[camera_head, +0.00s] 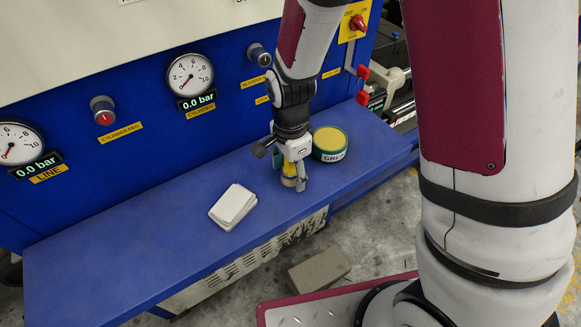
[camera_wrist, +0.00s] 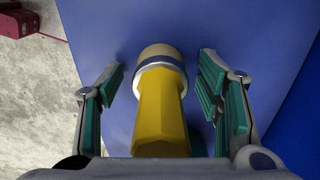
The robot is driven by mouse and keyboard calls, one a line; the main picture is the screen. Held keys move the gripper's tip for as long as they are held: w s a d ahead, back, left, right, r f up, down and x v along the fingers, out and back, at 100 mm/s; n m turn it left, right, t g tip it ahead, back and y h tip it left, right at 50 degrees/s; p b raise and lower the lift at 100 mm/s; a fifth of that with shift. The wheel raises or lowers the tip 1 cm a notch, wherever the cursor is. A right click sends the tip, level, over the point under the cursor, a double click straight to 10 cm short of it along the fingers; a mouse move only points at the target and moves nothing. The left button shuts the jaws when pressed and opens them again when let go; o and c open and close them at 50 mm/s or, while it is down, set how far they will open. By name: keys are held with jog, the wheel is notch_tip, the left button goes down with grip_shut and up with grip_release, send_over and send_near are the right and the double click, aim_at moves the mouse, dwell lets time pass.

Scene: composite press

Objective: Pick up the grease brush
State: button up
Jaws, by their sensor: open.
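The grease brush has a yellow handle (camera_wrist: 160,115), a metal band and a pale round end. In the wrist view it lies between the two fingers of my gripper (camera_wrist: 160,85), with a gap on each side. In the head view the brush (camera_head: 289,170) stands on the blue shelf, partly hidden by my gripper (camera_head: 288,172). My gripper is open around the brush, and its fingers do not appear to touch it.
A green grease tin (camera_head: 330,144) with a yellow top stands just right of my gripper on the blue shelf (camera_head: 130,225). A stack of white cloths or pads (camera_head: 233,206) lies to the left. Gauges and knobs line the blue panel behind. A block (camera_head: 319,270) is on the floor.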

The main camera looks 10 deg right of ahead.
jog(key=c, duration=1.2)
jog(key=shift+c, duration=0.2)
jog(key=shift+r, duration=0.45)
notch_tip(320, 180, up, 3)
jog(key=shift+s+f+b, duration=0.1)
jog(key=shift+s+b, duration=0.05)
jog(key=shift+b, duration=0.15)
jog(key=s+d+r+p, duration=0.1)
jog(key=s+p, duration=0.5)
jog(key=s, duration=0.9)
jog(key=shift+s+d+r, duration=0.2)
jog(key=shift+s+d, duration=0.1)
jog(key=shift+d, duration=0.35)
